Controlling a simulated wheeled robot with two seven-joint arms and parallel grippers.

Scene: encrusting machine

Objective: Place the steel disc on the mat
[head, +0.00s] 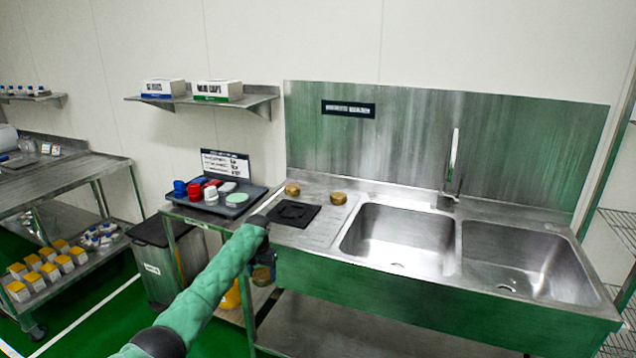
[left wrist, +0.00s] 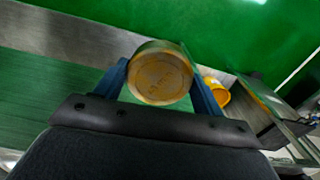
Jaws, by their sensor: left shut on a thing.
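My left gripper (head: 263,262) is in front of the sink unit's left end, below and in front of the black mat. It is shut on a round, brass-coloured disc (left wrist: 160,77), which shows face-on between its two blue fingers in the left wrist view. In the head view the disc (head: 262,276) is small and partly hidden by the gripper. The black mat (head: 308,212) lies flat on the steel drainboard left of the basins, with a dark raised or printed shape on it. My right gripper is not in view.
Two brass-coloured round pieces (head: 338,198) (head: 292,189) stand behind the mat. A dark tray (head: 233,209) with red, blue and white items is to its left. The sink's front edge lies between the gripper and the mat. A yellow container (left wrist: 216,91) is below.

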